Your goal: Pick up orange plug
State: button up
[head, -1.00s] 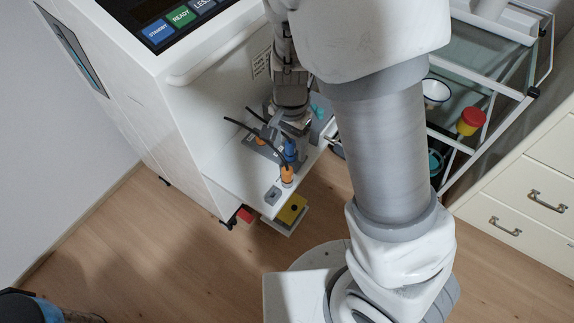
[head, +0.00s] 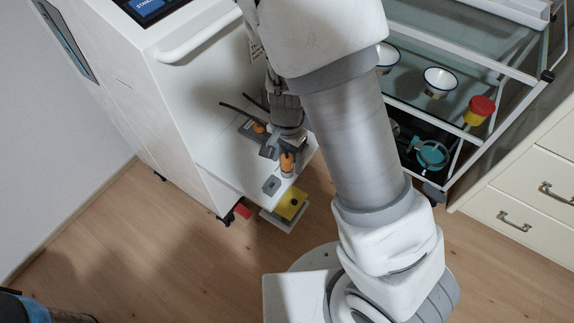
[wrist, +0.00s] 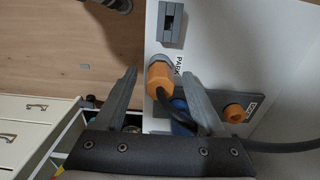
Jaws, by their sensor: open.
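An orange plug (head: 287,165) stands in a grey holder on the white shelf of the machine. In the wrist view the orange plug (wrist: 162,76) shows beside the "PARK" label, with a black cable trailing from its near end. My gripper (wrist: 159,74) is open, with one fingertip on either side of the plug and visible gaps between. In the head view my gripper (head: 279,148) is just above and behind the plug. A blue plug (wrist: 181,116) is partly hidden behind my right finger and the cable. A second orange part (wrist: 234,113) sits in a grey plate.
A grey socket block (wrist: 172,22) is on the shelf near the plug. A yellow box (head: 291,205) is below the shelf. A glass-topped cart (head: 455,70) with bowls stands at right, beside white drawers (head: 530,190).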

jog(key=shift+c, duration=0.2)
jog(key=shift+r, duration=0.1)
grip_shut()
